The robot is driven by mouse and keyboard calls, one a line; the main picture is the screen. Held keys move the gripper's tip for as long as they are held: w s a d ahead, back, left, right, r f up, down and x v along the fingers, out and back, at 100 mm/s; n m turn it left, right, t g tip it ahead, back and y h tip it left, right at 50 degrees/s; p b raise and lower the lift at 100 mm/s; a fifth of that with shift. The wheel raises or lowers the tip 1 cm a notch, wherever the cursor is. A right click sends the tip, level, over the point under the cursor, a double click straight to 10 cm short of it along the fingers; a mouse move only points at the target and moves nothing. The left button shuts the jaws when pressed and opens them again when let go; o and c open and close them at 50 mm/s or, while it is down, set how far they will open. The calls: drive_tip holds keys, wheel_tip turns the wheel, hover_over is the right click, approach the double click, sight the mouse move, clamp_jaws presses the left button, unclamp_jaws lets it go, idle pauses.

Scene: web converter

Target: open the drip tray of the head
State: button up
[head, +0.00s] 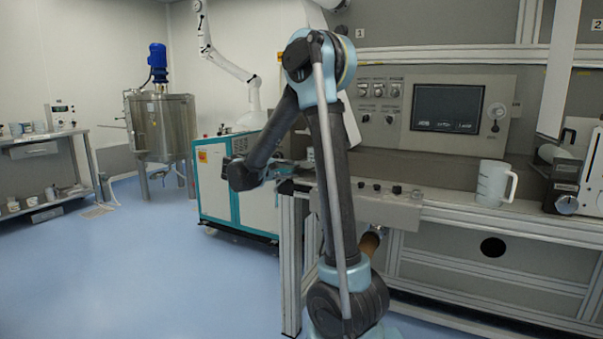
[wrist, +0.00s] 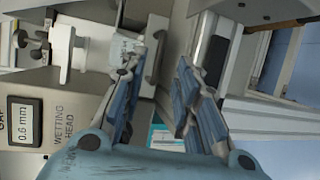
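In the wrist view, turned on its side, the wetting head (wrist: 25,160) is at the left, with a gap display (wrist: 26,121) reading 0.6 mm. Pale metal parts of the head (wrist: 90,50) reach toward my left finger. I cannot tell which part is the drip tray. The left finger overlaps the pale parts in the picture; contact cannot be told. In the head view my gripper (head: 283,172) is small, beside the machine frame's left end, partly behind my arm.
The machine frame (head: 520,226) runs to the right, carrying a white jug (head: 494,183) and a black and grey unit (head: 568,190). A control panel with a screen (head: 447,108) is behind. A teal and white cabinet (head: 216,190) stands left. The blue floor at left is clear.

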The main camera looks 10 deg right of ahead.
sight(301, 169)
drive_tip(key=x, duration=0.7)
clamp_jaws()
